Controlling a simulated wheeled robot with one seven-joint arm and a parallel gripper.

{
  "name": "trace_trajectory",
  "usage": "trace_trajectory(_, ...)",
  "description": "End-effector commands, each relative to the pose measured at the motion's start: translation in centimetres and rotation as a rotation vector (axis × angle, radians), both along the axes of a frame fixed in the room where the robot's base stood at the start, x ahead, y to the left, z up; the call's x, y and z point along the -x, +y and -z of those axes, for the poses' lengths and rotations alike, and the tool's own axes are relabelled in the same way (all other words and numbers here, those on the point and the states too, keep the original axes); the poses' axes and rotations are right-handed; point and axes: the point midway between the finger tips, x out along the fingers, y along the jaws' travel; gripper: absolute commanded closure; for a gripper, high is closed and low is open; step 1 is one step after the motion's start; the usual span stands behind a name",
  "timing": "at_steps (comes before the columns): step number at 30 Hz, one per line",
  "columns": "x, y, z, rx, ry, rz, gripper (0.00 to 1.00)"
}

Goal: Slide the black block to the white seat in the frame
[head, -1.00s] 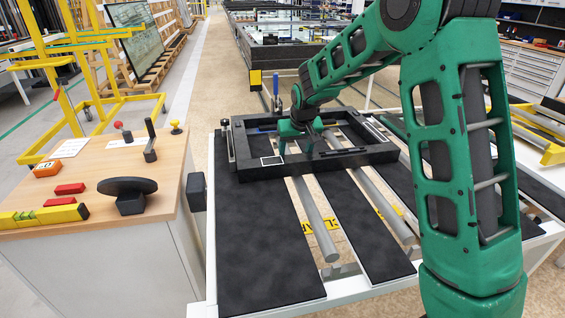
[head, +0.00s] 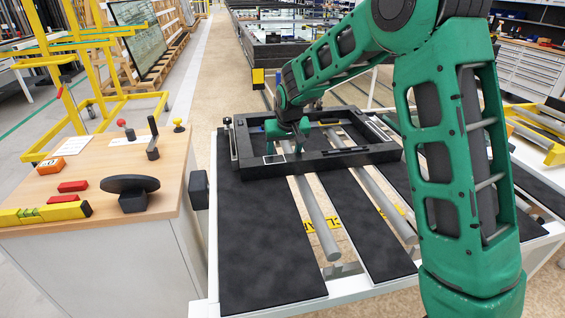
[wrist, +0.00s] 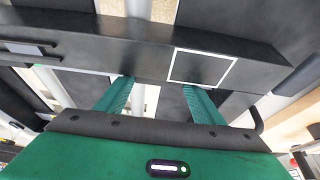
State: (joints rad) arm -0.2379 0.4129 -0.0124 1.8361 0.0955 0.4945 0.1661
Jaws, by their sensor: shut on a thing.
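The black frame (head: 238,160) lies on the dark padded slats of the table. The white seat is a thin white square outline (head: 273,159) on the frame's near bar, toward its left end; it also shows in the wrist view (wrist: 202,67). My gripper (head: 284,148) points down inside the frame at its near bar, right beside the white outline. In the wrist view its two green fingers (wrist: 160,92) stand apart at the bar, shut on the black block. The block is dark against the dark frame, and I cannot make out its edges.
Grey rollers (head: 318,220) run between the slats. The near slats are clear.

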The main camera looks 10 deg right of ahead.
Motion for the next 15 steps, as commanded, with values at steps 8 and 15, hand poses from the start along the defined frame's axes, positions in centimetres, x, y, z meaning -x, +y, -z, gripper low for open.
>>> trace_trajectory(8, 0.0, -0.03, 0.0, 0.0, 0.0, 0.0, 0.6)
trace_trajectory(15, 0.0, -0.04, 0.0, 0.0, 0.0, 0.0, 0.16)
